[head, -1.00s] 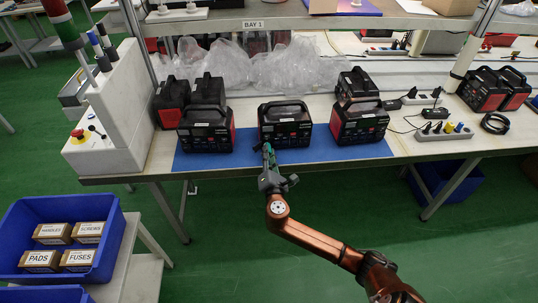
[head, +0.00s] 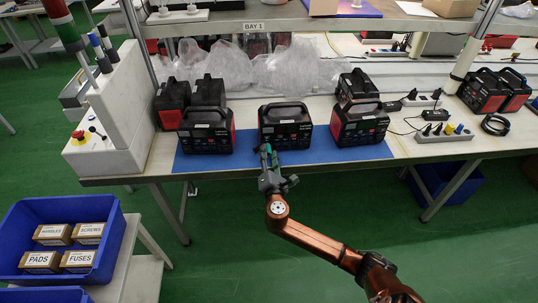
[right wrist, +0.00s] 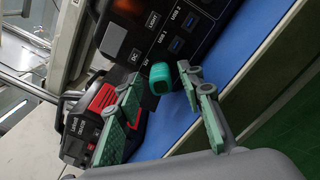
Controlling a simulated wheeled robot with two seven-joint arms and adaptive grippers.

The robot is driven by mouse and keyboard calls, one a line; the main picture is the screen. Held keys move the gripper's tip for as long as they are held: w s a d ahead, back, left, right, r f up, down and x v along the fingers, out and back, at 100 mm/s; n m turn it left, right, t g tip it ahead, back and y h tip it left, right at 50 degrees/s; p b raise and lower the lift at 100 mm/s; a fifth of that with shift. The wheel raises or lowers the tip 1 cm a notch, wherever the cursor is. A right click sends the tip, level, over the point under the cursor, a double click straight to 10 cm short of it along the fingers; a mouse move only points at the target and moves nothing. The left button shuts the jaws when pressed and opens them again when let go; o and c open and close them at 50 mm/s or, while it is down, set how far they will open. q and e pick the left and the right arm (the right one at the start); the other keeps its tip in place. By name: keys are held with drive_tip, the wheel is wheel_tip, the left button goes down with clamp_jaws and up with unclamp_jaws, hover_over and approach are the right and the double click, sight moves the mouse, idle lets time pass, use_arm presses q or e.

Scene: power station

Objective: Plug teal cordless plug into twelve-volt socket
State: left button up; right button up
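The teal cordless plug (right wrist: 160,78) sits at the front panel of the middle power station (head: 285,127), beside the panel's 12V label. Its rounded outer end faces the right wrist camera, and its body hides the socket. How deep it sits cannot be told. My right gripper (head: 268,157) is just in front of that station. In the right wrist view its green-padded fingers (right wrist: 160,92) stand apart on either side of the plug, with visible gaps. My left gripper is not in view.
Other black and red power stations stand to the left (head: 207,131) and right (head: 360,126) on the blue mat (head: 245,160). Clear plastic bags lie behind. A power strip (head: 444,133) is at right. A blue bin of boxes (head: 20,222) is at lower left.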

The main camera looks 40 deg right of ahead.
drive_tip(key=v, duration=1.2)
drive_tip(key=shift+f, duration=0.15)
idle(0.3)
